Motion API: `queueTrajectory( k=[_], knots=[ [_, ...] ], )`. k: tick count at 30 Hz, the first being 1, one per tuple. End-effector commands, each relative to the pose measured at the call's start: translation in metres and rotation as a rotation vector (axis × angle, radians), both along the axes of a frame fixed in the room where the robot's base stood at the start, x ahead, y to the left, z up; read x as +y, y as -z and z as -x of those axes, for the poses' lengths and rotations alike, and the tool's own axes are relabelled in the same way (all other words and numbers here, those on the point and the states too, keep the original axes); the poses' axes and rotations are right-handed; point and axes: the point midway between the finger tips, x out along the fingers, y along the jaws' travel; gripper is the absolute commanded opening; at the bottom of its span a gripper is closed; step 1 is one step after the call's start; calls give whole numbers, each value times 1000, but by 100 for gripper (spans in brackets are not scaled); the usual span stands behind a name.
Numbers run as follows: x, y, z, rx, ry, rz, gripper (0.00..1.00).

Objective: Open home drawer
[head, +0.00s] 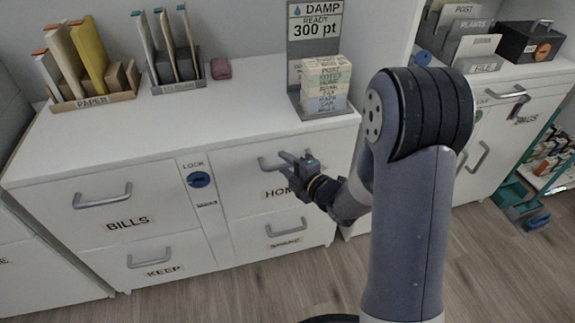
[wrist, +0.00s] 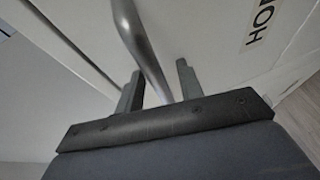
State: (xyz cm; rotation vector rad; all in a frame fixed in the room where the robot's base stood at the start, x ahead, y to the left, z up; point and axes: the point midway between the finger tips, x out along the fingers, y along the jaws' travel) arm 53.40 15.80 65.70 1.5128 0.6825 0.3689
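The home drawer (head: 245,183) is in the upper right of the white desk in the head view, its front looking flush with the desk. Its label, partly hidden by my gripper, also shows in the wrist view (wrist: 263,24). Its grey bar handle (head: 266,164) runs down between my fingers in the wrist view (wrist: 138,40). My gripper (head: 288,158) is at the handle, its two fingers apart on either side of the bar. In the wrist view, gaps show between the bar and the fingers (wrist: 158,78). I cannot tell whether either finger touches it.
The bills drawer (head: 110,198) and a blue lock knob (head: 199,180) are to the left. Another handled drawer (head: 285,238) is below. A stack of labelled blocks (head: 322,85) stands on the desktop above my gripper. Wooden floor (head: 200,300) is clear in front.

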Motion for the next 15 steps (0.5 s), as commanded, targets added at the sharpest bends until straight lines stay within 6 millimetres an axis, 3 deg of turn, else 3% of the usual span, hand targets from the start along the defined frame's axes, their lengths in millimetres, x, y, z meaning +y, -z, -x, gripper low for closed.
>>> queueTrajectory(
  k=[2,15],
  knots=[
    [0,0,0,0,0,0,34],
    [0,0,0,0,0,0,0]
  ],
)
